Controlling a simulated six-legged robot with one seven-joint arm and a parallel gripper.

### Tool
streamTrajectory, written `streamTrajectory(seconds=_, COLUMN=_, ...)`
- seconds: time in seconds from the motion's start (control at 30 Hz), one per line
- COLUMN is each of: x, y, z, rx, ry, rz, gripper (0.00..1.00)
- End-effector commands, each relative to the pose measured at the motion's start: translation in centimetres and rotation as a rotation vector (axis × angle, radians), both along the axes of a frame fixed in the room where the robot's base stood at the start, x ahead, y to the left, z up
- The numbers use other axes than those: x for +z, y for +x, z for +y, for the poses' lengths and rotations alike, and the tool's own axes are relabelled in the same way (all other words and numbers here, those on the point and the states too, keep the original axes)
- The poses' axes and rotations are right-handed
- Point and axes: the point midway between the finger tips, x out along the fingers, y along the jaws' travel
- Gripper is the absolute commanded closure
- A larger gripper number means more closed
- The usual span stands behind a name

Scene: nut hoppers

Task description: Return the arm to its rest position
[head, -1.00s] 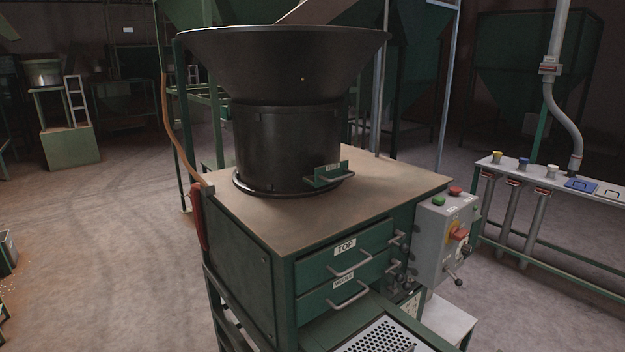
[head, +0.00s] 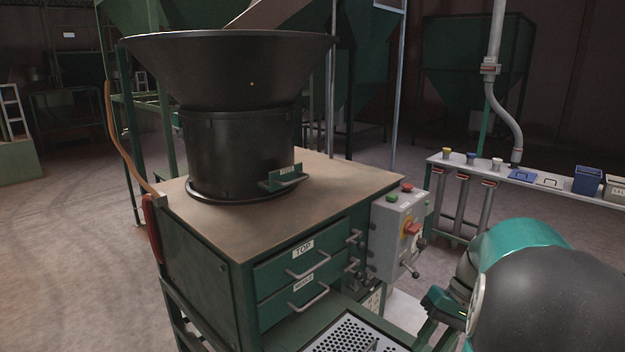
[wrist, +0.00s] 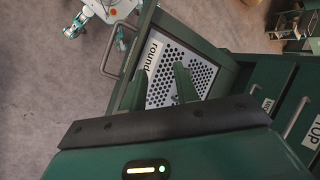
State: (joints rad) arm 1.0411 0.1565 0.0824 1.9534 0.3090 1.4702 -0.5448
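My arm's teal and black links (head: 560,300) fill the lower right of the head view. My gripper (wrist: 160,72) shows in the wrist view with two dark green fingers standing apart. A perforated plate labelled "round" shows between and beyond them, and I see nothing held. In the head view the gripper (head: 440,302) is partly hidden by the arm and sits right of the pulled-out bottom drawer. That drawer's perforated plate (head: 350,336) also shows at the bottom edge there.
The green sorting cabinet (head: 205,285) carries a black hopper (head: 235,145). Its TOP drawer (head: 300,255) and the one below are shut. A grey control box (head: 400,232) is on its right side. A bench (head: 440,165) with cups and bins stands at the right. Open floor lies left.

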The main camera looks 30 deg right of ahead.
Motion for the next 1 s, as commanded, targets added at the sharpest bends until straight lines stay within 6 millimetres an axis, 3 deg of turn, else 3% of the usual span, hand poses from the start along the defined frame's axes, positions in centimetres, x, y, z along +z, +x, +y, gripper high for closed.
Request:
streamTrajectory(seconds=0.03, x=0.9, y=0.9, z=2.2, rx=0.039, ry=-0.060, rz=0.000, gripper=0.70)
streamTrajectory(seconds=0.3, x=3.8, y=3.0, z=12.0, rx=0.177, ry=-0.343, rz=-0.069, gripper=0.70)
streamTrajectory(seconds=0.6, x=6.0, y=2.1, z=21.4, rx=0.296, ry=-0.570, rz=-0.303, gripper=0.70)
streamTrajectory(seconds=0.8, x=6.8, y=0.5, z=26.0, rx=0.348, ry=-0.633, rz=-0.494, gripper=0.70)
streamTrajectory(seconds=1.0, x=7.0, y=-0.1, z=27.6, rx=0.363, ry=-0.643, rz=-0.578, gripper=0.70)
